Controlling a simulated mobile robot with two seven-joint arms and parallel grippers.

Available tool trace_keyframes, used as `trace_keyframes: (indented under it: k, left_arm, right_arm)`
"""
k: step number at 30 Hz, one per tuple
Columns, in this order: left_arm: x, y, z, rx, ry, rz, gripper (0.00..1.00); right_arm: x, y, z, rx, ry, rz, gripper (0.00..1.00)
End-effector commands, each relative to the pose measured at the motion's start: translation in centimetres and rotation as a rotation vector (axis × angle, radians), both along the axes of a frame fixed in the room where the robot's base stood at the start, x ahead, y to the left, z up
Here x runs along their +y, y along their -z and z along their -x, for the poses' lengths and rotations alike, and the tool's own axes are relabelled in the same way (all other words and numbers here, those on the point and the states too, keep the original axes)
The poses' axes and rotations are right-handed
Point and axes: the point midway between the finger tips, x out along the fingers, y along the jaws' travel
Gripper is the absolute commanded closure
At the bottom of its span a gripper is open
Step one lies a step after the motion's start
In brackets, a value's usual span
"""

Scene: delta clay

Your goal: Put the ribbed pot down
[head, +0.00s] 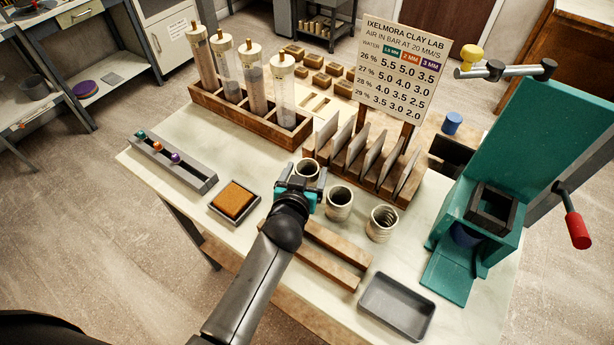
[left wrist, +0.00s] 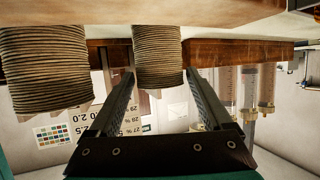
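A small pale ribbed pot (head: 307,167) stands upright at the table's middle, just beyond my left gripper (head: 303,184). In the left wrist view, which looks upside down, this pot (left wrist: 158,55) shows fine ribs and appears between the fingertips (left wrist: 160,72). The fingers look open, with their gap slightly wider than the pot. Its base looks level with the table top. A second ribbed pot (head: 339,202) stands to the right and fills the left side of the wrist view (left wrist: 42,65). A third pot (head: 381,223) stands further right. My right gripper is out of view.
A wooden rack of grey slabs (head: 365,160) stands close behind the pots. Wooden rails (head: 325,255) and a grey tray (head: 397,305) lie in front. An orange sponge tray (head: 234,202) is at left, a green press (head: 500,190) at right. Clear table lies front left.

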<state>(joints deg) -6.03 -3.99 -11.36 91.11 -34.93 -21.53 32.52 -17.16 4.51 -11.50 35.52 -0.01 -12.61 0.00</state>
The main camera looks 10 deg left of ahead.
Motion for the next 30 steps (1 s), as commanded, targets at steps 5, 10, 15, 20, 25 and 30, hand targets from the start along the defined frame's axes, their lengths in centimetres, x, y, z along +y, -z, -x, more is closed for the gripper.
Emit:
trace_keyframes:
  k: [5,10,15,20,25,30]
  left_arm:
    - [-0.01,0.00,0.02,0.000,0.000,0.000,0.38]
    - [-0.01,0.00,0.02,0.000,0.000,0.000,0.57]
    - [-0.02,0.00,0.03,0.000,0.000,0.000,0.77]
    - [-0.03,-0.04,0.01,-0.001,0.001,0.000,0.94]
    - [-0.03,-0.06,0.01,-0.001,0.001,0.000,1.00]
    - [-0.01,-0.74,-0.02,-0.003,0.000,-0.001,1.00]
  right_arm:
    - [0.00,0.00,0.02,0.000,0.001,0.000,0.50]
    - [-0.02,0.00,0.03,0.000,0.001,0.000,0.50]
    - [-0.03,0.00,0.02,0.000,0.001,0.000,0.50]
    - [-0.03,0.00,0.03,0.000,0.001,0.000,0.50]
    - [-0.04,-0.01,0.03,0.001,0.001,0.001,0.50]
    - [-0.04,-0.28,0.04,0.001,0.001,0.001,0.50]
